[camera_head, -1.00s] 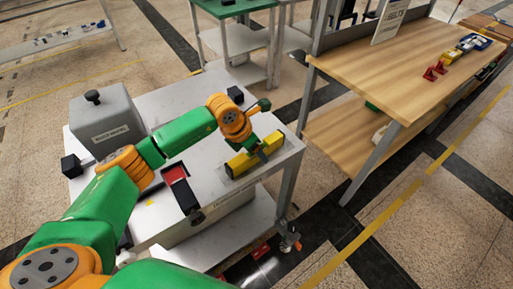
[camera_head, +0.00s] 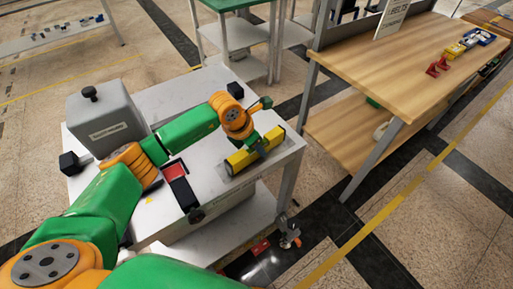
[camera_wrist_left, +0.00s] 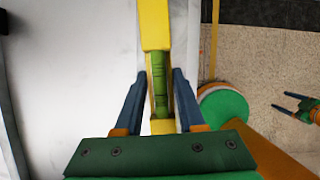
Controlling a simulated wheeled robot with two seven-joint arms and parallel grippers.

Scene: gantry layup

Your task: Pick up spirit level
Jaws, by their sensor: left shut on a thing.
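The yellow spirit level (camera_head: 239,162) is at the right end of the grey-white table, lying lengthwise along its edge. My left gripper (camera_head: 262,150) reaches over it from above and is shut on its middle. In the left wrist view the level (camera_wrist_left: 154,25) runs up between the two blue fingers of my left gripper (camera_wrist_left: 159,85), with its green middle part between them. I cannot tell whether the level touches the tabletop. My right gripper (camera_wrist_left: 290,106) shows small at the right of the left wrist view, its fingers apart and empty.
A grey box with a knob (camera_head: 106,122) stands at the back left. A wooden bench (camera_head: 400,75) with red and yellow items stands to the right, across a gap of floor.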

